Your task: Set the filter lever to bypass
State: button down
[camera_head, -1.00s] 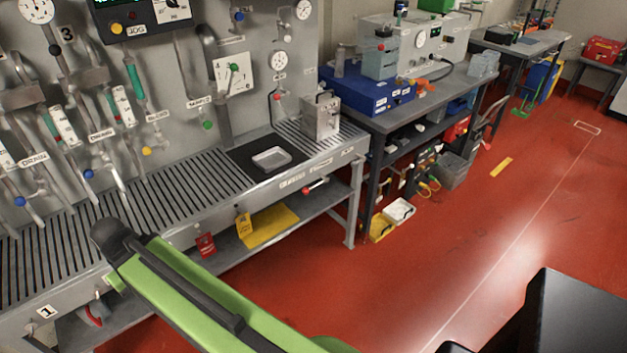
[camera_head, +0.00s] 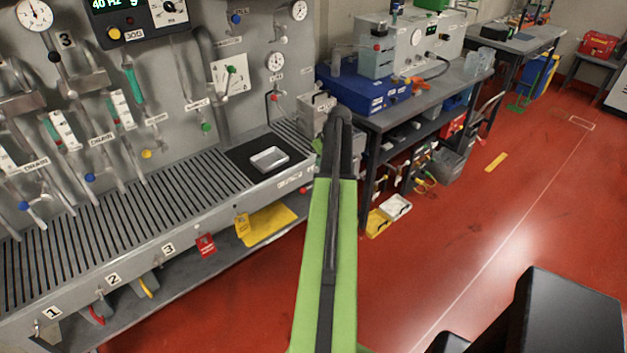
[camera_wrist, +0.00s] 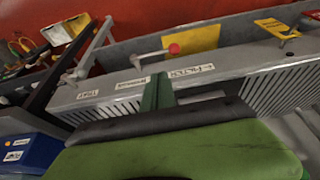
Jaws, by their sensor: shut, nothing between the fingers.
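The filter lever is a metal rod with a red knob (camera_wrist: 174,48) on the bench's front edge, seen upside down in the wrist view. Its rod runs from a pivot near the second label (camera_wrist: 131,83) toward the label that appears to read FILTER (camera_wrist: 190,74). The second label is too small to read surely. In the head view the red knob (camera_head: 304,190) just shows left of my arm, which hides the rest. My gripper (camera_wrist: 158,88) is shut and empty, its green fingers in front of the bench edge between the labels, apart from the knob.
The slatted bench (camera_head: 150,195) carries a dark mat with a metal tray (camera_head: 268,159). A metal box (camera_head: 310,112) stands at its right end. A yellow sheet (camera_head: 268,226) and red tag (camera_head: 206,245) are below. A side table with a blue case (camera_head: 365,92) stands right. Red floor is open.

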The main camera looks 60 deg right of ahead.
jog(key=b+x, duration=1.3)
jog(key=x, duration=0.1)
jog(key=shift+s, duration=0.3)
jog(key=shift+f, duration=0.1)
